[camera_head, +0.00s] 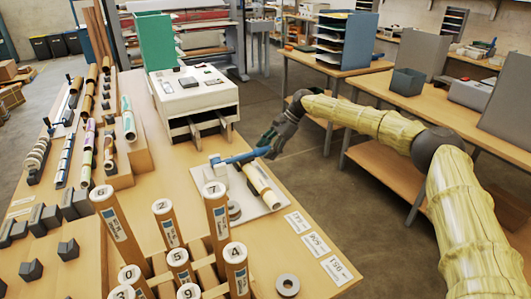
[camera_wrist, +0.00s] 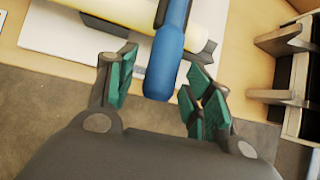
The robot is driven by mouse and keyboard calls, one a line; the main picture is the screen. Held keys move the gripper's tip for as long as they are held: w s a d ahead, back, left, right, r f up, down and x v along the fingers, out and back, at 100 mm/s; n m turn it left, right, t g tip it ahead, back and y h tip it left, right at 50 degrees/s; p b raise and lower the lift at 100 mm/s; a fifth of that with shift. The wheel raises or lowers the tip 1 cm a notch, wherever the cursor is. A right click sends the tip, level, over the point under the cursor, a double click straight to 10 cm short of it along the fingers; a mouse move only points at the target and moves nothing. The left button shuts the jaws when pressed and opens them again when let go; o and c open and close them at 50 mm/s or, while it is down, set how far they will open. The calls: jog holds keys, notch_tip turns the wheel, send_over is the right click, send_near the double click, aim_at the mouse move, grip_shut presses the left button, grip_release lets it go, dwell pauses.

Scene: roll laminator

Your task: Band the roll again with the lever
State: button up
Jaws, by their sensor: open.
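A cardboard-coloured roll (camera_head: 262,187) lies in a dark cradle on a white board (camera_head: 233,209) near the table's right edge. A lever with a blue handle (camera_head: 246,156) runs from a pale pivot block (camera_head: 217,166) across the roll's far end. In the wrist view the blue handle (camera_wrist: 169,50) hangs between my fingers, and the pale roll (camera_wrist: 130,14) lies behind it. My gripper (camera_head: 268,146) is open around the handle's end; its green-padded fingers stand apart on either side of the handle in the wrist view (camera_wrist: 160,90). I see no clear contact with the handle.
Numbered upright tubes (camera_head: 215,215) stand close in front of the board. A white machine (camera_head: 192,92) stands behind it. Paper labels (camera_head: 318,245) and a grey ring (camera_head: 287,284) lie at the front right. Open floor is right of the table.

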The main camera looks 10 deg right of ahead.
jog(key=v, duration=1)
jog(key=shift+d, duration=0.1)
dwell(0.3)
